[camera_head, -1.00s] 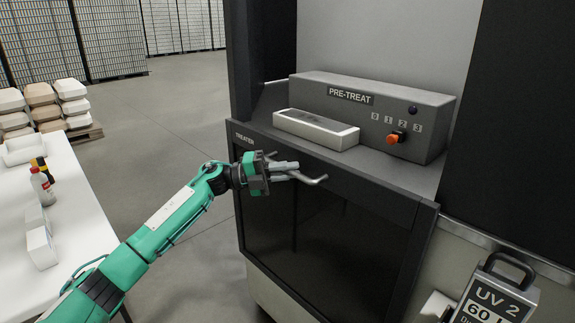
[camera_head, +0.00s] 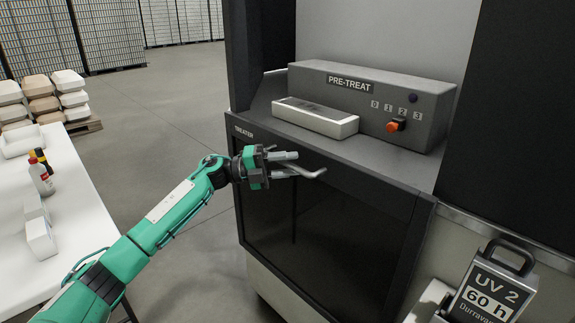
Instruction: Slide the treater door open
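The treater (camera_head: 395,172) is a dark grey cabinet in the middle right of the head view. Its dark door (camera_head: 320,235) fills the front below the TREATER label and looks shut. A grey bar handle (camera_head: 313,173) sits near the top of the door. My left gripper (camera_head: 291,164) is at the handle's left part, with its grey fingers pointing right. The fingers overlap the handle in the picture, so I cannot tell whether they grip it or only lie beside it. My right gripper is out of view.
A PRE-TREAT box (camera_head: 365,100) with an orange knob stands on the treater, with a white block (camera_head: 315,117) before it. A white table (camera_head: 75,215) with bottles is at left. A UV 2 sign (camera_head: 490,290) stands at lower right. Open floor lies behind.

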